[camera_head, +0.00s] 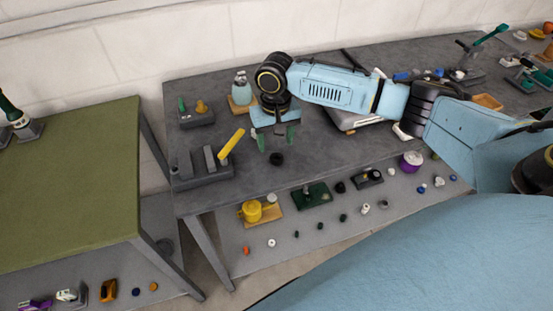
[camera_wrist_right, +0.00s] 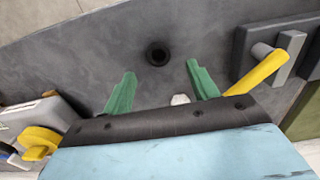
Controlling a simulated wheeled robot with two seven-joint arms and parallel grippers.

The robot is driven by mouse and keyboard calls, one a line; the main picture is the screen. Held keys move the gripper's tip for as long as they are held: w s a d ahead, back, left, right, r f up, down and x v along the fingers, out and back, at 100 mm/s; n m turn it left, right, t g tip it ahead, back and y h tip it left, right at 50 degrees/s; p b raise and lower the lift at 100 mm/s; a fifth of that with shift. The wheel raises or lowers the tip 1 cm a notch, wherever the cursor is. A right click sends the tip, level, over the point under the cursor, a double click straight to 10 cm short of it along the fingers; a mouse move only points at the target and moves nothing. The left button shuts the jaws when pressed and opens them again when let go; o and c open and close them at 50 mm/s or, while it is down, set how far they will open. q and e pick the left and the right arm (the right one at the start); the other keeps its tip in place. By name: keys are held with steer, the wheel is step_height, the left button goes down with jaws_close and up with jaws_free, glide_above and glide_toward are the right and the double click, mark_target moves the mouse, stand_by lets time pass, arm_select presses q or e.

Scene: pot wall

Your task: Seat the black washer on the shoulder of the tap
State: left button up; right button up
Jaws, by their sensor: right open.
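The black washer (camera_head: 276,159) lies flat on the grey table, with bare tabletop around it. In the right wrist view it is a dark ring (camera_wrist_right: 157,53) with a hole, just beyond the fingertips. My right gripper (camera_head: 275,138) has green fingers spread apart and empty. In the right wrist view the gripper (camera_wrist_right: 161,69) points toward the washer without touching it. A dark grey fixture (camera_head: 205,179) with upright parts and a sloping yellow lever (camera_head: 231,144) stands left of the washer. It may be the tap, but I cannot tell for sure. My left gripper is out of view.
A grey block (camera_head: 197,120) with green and orange pieces and a bluish bottle (camera_head: 241,90) stand behind. A lower shelf holds a yellow pot (camera_head: 252,211) and several small parts. A green-topped table (camera_head: 70,190) is at left.

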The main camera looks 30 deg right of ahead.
mark_target(277, 153)
step_height(277, 153, down, 5)
steer(key=shift+s+f, duration=0.1)
steer(key=shift+f, duration=0.1)
steer(key=c, duration=1.1)
